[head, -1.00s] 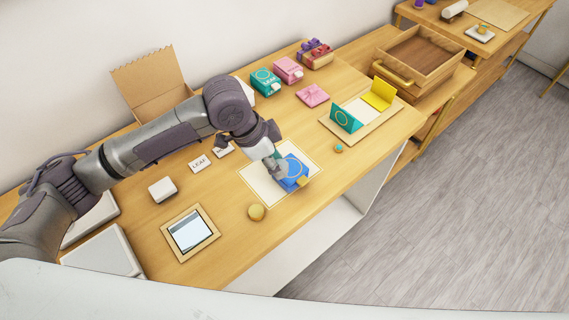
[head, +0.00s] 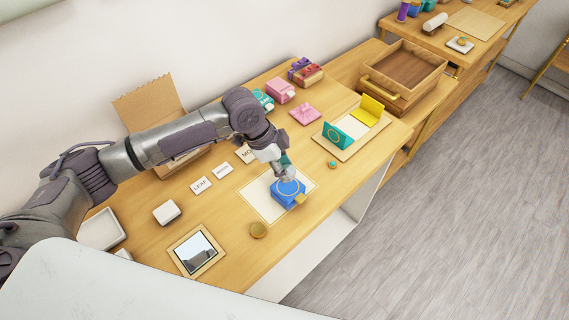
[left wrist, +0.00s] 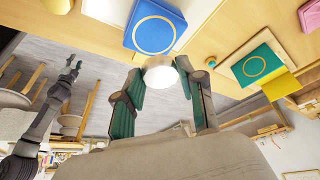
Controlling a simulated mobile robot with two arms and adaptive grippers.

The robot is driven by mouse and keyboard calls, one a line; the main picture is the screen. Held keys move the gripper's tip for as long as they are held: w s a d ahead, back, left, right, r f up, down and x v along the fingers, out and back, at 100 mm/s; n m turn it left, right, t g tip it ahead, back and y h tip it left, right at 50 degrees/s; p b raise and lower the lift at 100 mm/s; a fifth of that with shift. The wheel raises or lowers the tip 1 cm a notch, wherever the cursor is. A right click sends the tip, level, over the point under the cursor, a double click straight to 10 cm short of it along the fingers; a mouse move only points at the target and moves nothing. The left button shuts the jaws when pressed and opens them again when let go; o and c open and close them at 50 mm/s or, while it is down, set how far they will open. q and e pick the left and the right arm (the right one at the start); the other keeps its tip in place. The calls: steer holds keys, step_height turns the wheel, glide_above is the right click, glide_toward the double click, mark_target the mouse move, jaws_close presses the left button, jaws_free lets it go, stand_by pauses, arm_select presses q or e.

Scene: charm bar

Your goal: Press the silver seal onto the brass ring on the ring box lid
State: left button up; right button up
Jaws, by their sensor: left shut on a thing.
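The ring box (head: 289,199) is blue and stands closed on a pale mat (head: 253,199) on the wooden table. Its lid bears the thin brass ring (head: 297,190); the box also shows at the top of the left wrist view (left wrist: 176,20). My left gripper (head: 284,165) is shut on the silver seal (head: 287,175), just over the far part of the lid. In the left wrist view, the seal's round bright end (left wrist: 160,75) sits between the fingertips and appears beside the box. I cannot tell its exact height.
A round brass-coloured piece (head: 258,230) and a framed screen (head: 195,250) lie nearer me. Label cards (head: 201,186) lie left.

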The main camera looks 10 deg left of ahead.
mark_target(287, 187)
arm_select(q)
steer(key=shift+f+b, duration=0.55)
steer(key=shift+f, duration=0.2)
steer(key=shift+f+b, duration=0.8)
steer(key=shift+f, duration=1)
steer(key=shift+r+p, duration=0.1)
steer(key=shift+p, duration=0.65)
steer(key=shift+f+b, duration=0.3)
steer(key=shift+f, duration=0.35)
steer(key=shift+s+f, duration=0.2)
stand_by(0.9)
